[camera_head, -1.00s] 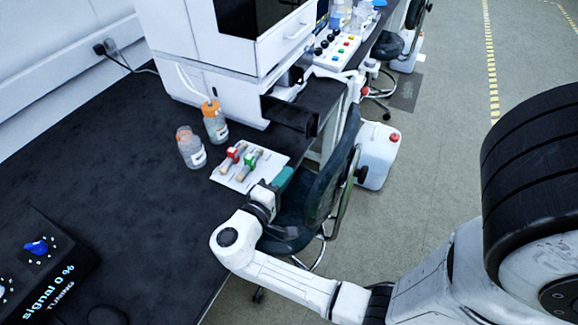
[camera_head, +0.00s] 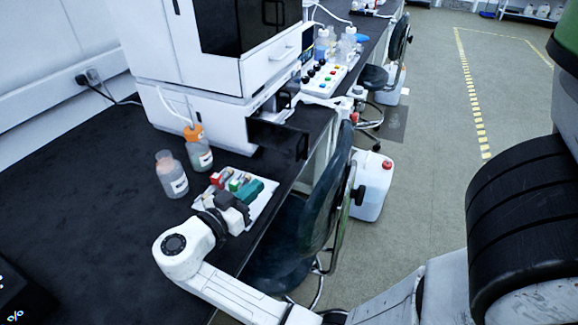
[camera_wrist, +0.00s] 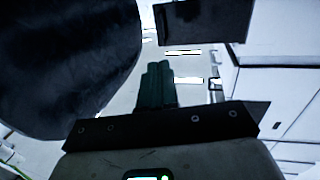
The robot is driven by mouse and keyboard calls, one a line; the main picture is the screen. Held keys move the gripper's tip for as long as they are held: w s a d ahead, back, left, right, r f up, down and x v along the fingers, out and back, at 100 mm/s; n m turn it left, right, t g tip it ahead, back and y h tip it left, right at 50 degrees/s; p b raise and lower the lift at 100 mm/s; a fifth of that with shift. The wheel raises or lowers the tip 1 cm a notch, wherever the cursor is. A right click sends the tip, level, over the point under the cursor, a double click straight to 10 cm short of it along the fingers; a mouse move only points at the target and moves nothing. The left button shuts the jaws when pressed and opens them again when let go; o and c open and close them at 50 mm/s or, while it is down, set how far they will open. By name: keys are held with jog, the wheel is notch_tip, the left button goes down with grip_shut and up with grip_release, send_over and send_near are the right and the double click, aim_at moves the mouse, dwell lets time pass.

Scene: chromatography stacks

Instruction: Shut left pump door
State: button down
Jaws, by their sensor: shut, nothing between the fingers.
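The dark pump door (camera_head: 278,138) stands swung out from the lower front of the white instrument stack (camera_head: 205,115). It also shows as a dark panel at the top of the wrist view (camera_wrist: 205,24). My gripper (camera_head: 254,190) has teal fingers pressed together with nothing between them. It is over the white tray, on the near side of the door and apart from it. In the wrist view the shut fingers (camera_wrist: 156,84) point toward the gap left of the white cabinet front, below the dark panel. The door's hinge is not clear.
A white tray (camera_head: 262,212) with red and green-marked items lies under my gripper. A clear bottle (camera_head: 171,176) and an orange-capped bottle (camera_head: 199,150) stand left of it. A dark chair (camera_head: 325,205) and a white canister (camera_head: 371,185) stand beyond the bench edge.

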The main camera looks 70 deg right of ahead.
aim_at(297, 153)
jog(key=p+x, duration=0.3)
jog(key=x, duration=1.1)
jog(key=shift+m, duration=0.3)
jog(key=shift+w, duration=0.1)
jog(key=shift+d, duration=0.2)
